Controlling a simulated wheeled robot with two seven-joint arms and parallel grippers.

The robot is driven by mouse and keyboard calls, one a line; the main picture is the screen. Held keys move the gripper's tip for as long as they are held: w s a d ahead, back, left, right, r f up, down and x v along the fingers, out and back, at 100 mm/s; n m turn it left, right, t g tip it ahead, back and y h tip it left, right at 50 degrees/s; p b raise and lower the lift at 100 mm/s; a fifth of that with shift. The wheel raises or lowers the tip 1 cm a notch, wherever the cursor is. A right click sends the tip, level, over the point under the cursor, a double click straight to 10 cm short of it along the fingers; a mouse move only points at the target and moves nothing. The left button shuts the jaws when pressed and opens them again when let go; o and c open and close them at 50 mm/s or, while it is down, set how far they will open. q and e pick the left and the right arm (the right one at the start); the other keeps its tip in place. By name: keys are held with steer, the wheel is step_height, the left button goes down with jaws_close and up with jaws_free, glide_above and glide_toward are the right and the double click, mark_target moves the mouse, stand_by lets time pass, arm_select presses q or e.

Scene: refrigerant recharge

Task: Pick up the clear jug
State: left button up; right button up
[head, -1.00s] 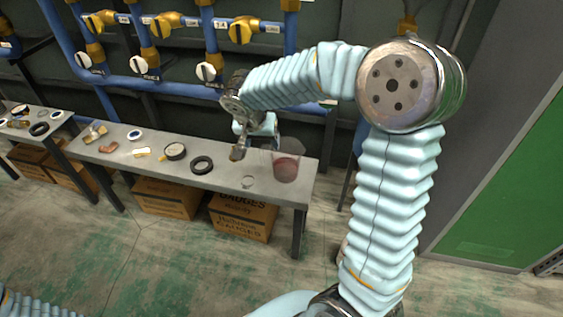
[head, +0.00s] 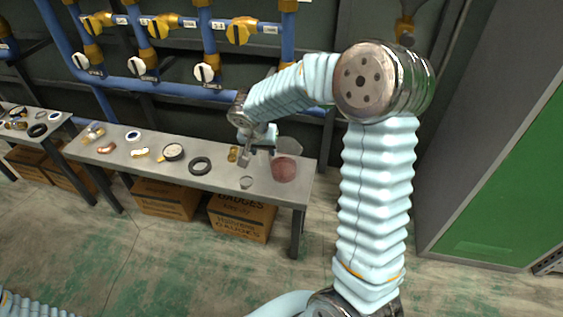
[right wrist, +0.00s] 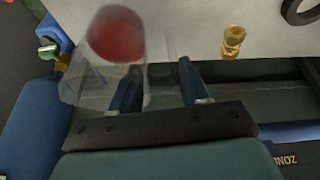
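The clear jug (head: 284,169) stands at the right end of the grey table, with red contents in its lower part. In the right wrist view the jug (right wrist: 100,80) is at the upper left, see-through and partly overlapping one finger. My right gripper (head: 250,156) is just left of the jug in the head view. In the right wrist view its two fingers (right wrist: 160,82) are apart, with a faint clear part of the jug showing above the gap. I cannot tell whether they touch it. My left gripper is out of view.
A black ring (head: 200,166) and a gauge (head: 173,152) lie further left. Blue pipes (head: 165,88) with valves run behind. Cardboard boxes (head: 240,218) stand below.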

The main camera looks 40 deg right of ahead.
steer(key=c, duration=0.5)
steer(key=shift+r, duration=0.1)
